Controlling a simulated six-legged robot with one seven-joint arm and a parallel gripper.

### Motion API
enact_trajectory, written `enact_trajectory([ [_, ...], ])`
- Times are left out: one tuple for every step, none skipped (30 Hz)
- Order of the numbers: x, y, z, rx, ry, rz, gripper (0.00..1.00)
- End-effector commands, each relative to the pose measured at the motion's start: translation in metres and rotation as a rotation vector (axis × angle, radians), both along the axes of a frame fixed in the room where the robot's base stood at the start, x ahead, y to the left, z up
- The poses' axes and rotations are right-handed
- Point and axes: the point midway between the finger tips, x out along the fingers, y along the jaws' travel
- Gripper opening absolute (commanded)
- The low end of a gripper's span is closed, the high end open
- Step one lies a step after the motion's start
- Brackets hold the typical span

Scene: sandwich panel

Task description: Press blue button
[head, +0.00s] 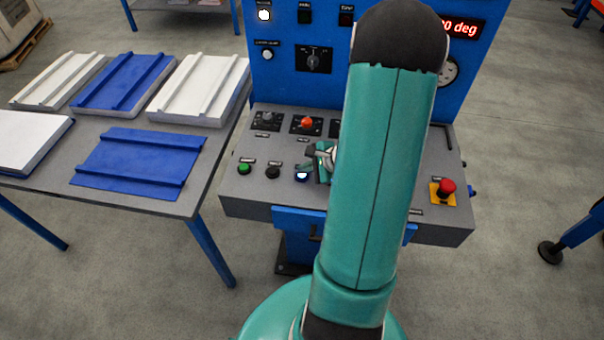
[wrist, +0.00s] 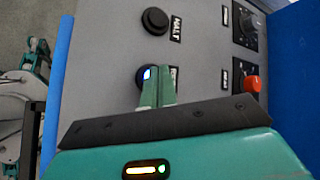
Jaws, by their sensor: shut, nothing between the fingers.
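The blue button (head: 302,175) is on the sloped grey console, at the right of a row with a green and a black button. It shows a bright white-blue face in a dark ring. In the wrist view the blue button (wrist: 143,75) is partly hidden behind my gripper's fingertips. My gripper (wrist: 158,76) is shut and empty, its tips over or at the button's edge. I cannot tell whether they touch it. In the head view my gripper (head: 318,165) is mostly hidden by my own arm, just right of the button.
A black button (wrist: 155,21) labelled HALT and a green button (head: 244,168) are close by. An orange-red knob (head: 307,123) sits behind them. A red emergency button (head: 446,187) is at the console's right. A table with panels (head: 138,162) stands at left.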

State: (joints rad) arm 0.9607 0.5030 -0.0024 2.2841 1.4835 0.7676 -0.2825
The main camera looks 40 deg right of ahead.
Motion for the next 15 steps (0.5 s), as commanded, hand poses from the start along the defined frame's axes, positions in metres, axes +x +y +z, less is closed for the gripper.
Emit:
enact_trajectory([
  [0.0, 0.0, -0.0004, 0.0, 0.0, 0.0, 0.0],
  [0.0, 0.0, -0.0006, 0.0, 0.0, 0.0, 0.0],
  [0.0, 0.0, -0.001, 0.0, 0.0, 0.0, 0.0],
  [0.0, -0.0001, -0.0013, 0.0, 0.0, 0.0, 0.0],
  [0.0, 0.0, -0.0016, 0.0, 0.0, 0.0, 0.0],
  [0.0, -0.0001, -0.002, 0.0, 0.0, 0.0, 0.0],
  [0.0, -0.0001, -0.0023, 0.0, 0.0, 0.0, 0.0],
  [0.0001, -0.0001, -0.0026, 0.0, 0.0, 0.0, 0.0],
  [0.0001, 0.0, -0.0031, 0.0, 0.0, 0.0, 0.0],
  [0.0001, -0.0001, -0.0034, 0.0, 0.0, 0.0, 0.0],
  [0.0001, -0.0001, -0.0037, 0.0, 0.0, 0.0, 0.0],
  [0.0001, -0.0001, -0.0042, 0.0, 0.0, 0.0, 0.0],
  [0.0001, -0.0001, -0.0044, 0.0, 0.0, 0.0, 0.0],
  [0.0, -0.0001, -0.0047, 0.0, 0.0, 0.0, 0.0],
  [0.0001, -0.0001, -0.0051, 0.0, 0.0, 0.0, 0.0],
])
